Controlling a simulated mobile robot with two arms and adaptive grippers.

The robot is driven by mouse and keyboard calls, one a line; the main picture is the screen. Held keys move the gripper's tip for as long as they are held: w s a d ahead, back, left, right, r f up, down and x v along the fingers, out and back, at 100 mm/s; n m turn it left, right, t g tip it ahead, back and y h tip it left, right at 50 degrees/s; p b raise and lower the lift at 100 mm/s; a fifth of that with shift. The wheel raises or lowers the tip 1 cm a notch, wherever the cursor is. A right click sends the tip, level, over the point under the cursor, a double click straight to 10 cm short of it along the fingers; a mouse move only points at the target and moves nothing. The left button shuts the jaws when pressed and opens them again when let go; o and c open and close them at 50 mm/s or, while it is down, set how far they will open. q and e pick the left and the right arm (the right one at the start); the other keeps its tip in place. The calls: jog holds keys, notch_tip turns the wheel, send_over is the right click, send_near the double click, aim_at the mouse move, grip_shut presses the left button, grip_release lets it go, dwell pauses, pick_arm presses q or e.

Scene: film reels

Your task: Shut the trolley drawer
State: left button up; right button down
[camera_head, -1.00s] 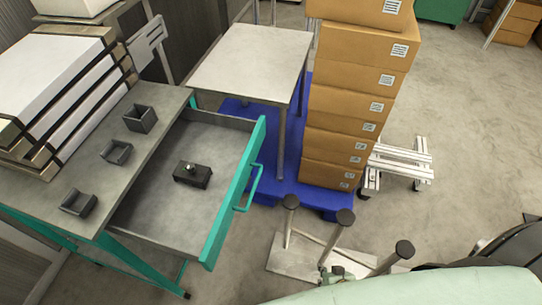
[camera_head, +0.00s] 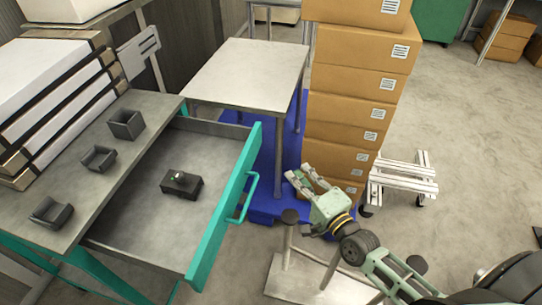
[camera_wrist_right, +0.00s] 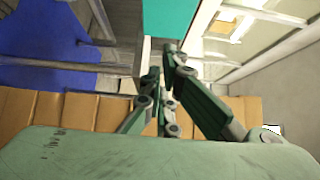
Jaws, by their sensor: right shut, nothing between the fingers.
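The trolley drawer (camera_head: 150,205) is pulled well out from under the grey trolley top (camera_head: 75,160). Its teal front (camera_head: 223,212) carries a teal bar handle (camera_head: 246,198) on the outer face. A small dark block (camera_head: 181,183) lies inside on the drawer floor. My right gripper (camera_head: 293,178) is to the right of the drawer front and handle, apart from them, with its fingers shut and empty. In the right wrist view the fingers (camera_wrist_right: 160,62) point toward a teal surface (camera_wrist_right: 168,18), probably the drawer front. My left gripper is not in view.
A tall stack of cardboard boxes (camera_head: 345,110) stands on a blue pallet (camera_head: 262,205) behind my right gripper. A pale table (camera_head: 248,75) is behind the drawer. A white wheeled dolly (camera_head: 405,180) stands right.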

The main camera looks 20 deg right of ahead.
jog(key=w+a+p, duration=0.1)
jog(key=w+a, duration=0.4)
jog(key=w, duration=0.5)
jog(key=shift+w, duration=0.3)
